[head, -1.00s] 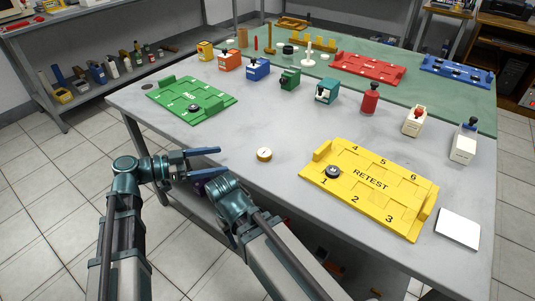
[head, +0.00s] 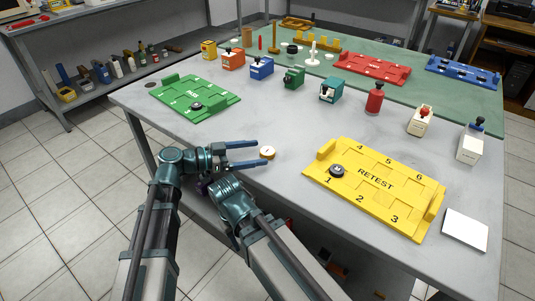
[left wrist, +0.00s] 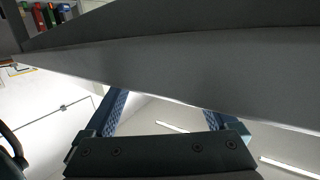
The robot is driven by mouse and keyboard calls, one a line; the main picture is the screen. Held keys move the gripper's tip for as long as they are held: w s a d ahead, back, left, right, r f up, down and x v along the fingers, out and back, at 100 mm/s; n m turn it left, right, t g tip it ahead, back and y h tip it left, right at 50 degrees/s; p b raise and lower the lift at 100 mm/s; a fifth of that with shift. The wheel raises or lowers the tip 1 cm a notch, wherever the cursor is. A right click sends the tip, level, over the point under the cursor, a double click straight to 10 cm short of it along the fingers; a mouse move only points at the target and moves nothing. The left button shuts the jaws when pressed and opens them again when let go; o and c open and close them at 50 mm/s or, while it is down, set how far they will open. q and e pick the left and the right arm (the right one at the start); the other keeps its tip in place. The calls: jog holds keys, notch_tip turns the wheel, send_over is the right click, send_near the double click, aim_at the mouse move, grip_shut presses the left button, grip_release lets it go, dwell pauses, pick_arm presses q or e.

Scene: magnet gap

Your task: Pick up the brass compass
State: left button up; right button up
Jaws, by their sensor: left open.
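The brass compass (head: 267,152) is a small round disc with a pale face. It lies on the grey table near its front edge in the head view. My left gripper (head: 256,152) is open, its two blue fingers pointing right at the compass. The fingertips are at its left side; whether they touch it or are level with it I cannot tell. In the left wrist view the open fingers (left wrist: 163,103) show against a grey slab, and the compass is not visible. My right arm shows in the head view, but its gripper cannot be made out.
The yellow RETEST tray (head: 375,190) with a dark round piece stands right of the compass. The green tray (head: 195,97) is at the left. Several coloured blocks and a red bottle (head: 375,99) stand farther back. The table around the compass is clear.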

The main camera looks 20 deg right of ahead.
aim_at(267, 153)
pick_arm(q)
jog(key=shift+d+f, duration=0.2)
jog(key=shift+d, duration=0.9)
grip_shut()
jog(key=shift+r, duration=0.1)
